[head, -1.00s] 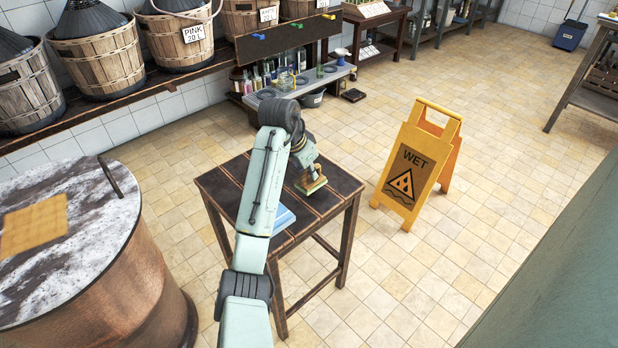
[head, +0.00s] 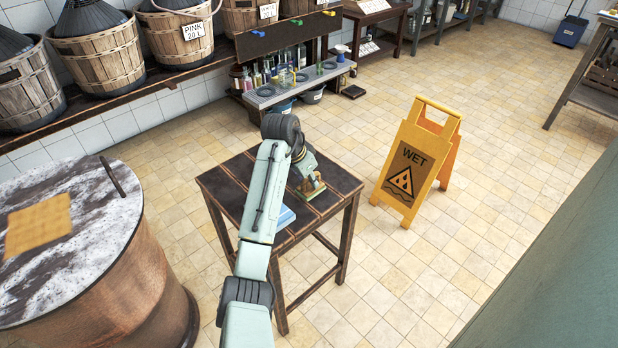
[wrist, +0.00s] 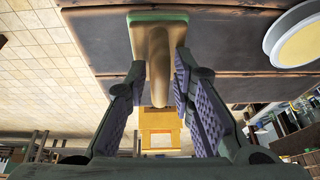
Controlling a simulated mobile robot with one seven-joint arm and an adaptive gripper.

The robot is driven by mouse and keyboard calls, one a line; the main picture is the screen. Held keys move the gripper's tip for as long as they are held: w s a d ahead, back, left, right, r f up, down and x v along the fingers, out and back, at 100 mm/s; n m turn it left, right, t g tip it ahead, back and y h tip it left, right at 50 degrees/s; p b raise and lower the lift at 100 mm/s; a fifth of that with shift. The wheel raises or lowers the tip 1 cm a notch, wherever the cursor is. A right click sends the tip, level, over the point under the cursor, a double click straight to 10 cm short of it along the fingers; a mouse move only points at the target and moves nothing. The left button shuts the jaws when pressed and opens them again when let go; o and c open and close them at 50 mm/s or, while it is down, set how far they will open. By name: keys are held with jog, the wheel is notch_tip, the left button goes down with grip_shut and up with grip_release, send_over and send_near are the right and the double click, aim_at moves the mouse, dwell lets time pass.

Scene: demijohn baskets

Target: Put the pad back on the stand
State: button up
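The pad (head: 311,190), a small block with a green base and a tan wooden handle, rests on the dark wooden table (head: 232,186). In the wrist view the pad (wrist: 158,18) lies on dark boards, its handle pointing toward the camera. My gripper (head: 308,182) is down at the pad from above. In the wrist view my gripper (wrist: 160,62) has one finger on each side of the handle, with narrow gaps, so it looks open and around it. I cannot tell for certain which thing is the stand.
A light blue flat item (head: 285,218) lies on the table, partly behind my arm. A round white-and-yellow thing (wrist: 300,42) is beside the pad. A yellow wet-floor sign (head: 413,165) stands right of the table. A drum (head: 100,270) is left; a grey bottle rack (head: 300,84) is behind.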

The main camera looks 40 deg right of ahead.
jog(key=shift+o, duration=0.7)
jog(key=shift+r, duration=0.15)
jog(key=shift+a+r, duration=0.1)
jog(key=shift+r, duration=0.2)
jog(key=v, duration=1.1)
jog(key=shift+r, duration=0.25)
